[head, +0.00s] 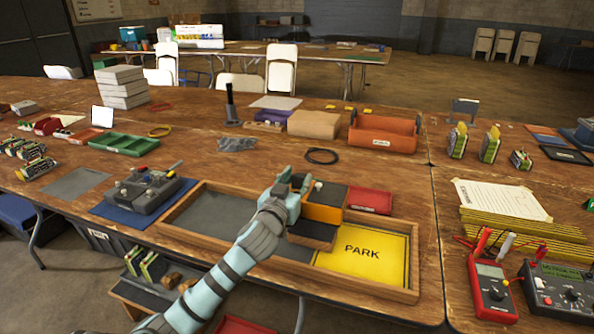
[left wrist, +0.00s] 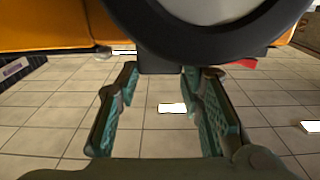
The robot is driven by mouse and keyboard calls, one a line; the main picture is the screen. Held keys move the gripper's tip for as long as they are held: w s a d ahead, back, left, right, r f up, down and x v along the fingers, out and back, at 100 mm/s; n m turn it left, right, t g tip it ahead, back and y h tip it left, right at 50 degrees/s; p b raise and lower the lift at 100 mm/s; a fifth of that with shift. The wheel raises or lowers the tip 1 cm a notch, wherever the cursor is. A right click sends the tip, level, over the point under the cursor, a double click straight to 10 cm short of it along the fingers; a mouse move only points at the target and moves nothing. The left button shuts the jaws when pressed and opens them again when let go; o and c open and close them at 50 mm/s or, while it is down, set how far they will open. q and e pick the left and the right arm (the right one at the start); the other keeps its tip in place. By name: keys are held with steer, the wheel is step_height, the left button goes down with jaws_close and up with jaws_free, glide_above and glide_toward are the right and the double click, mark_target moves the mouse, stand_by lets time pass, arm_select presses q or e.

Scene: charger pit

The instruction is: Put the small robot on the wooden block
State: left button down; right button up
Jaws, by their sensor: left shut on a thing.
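The small robot (head: 323,212) is an orange body with a dark top, over the right half of the wooden tray (head: 210,250). My left gripper (head: 291,186) is at its left side, shut on it. In the left wrist view my two fingers (left wrist: 160,72) reach a dark part below a big black wheel, and the robot's orange side (left wrist: 45,25) shows above. My right gripper is not in view.
The tray has a grey area and a yellow PARK plate (head: 362,254). The orange bin (head: 383,135), a black cable ring (head: 322,156) and a red tray (head: 369,201) lie near. A grey device (head: 143,190) on a blue mat stands left.

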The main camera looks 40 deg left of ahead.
arm_select(q)
step_height(320, 180, down, 5)
steer(key=shift+r+b, duration=0.1)
steer(key=shift+b, duration=0.7)
steer(key=shift+r, duration=0.1)
steer(key=c, duration=1.5)
jaws_free()
steer(key=shift+f, duration=0.25)
steer(key=o, duration=0.3)
steer(key=shift+o, duration=0.6)
steer(key=shift+s+r, duration=0.1)
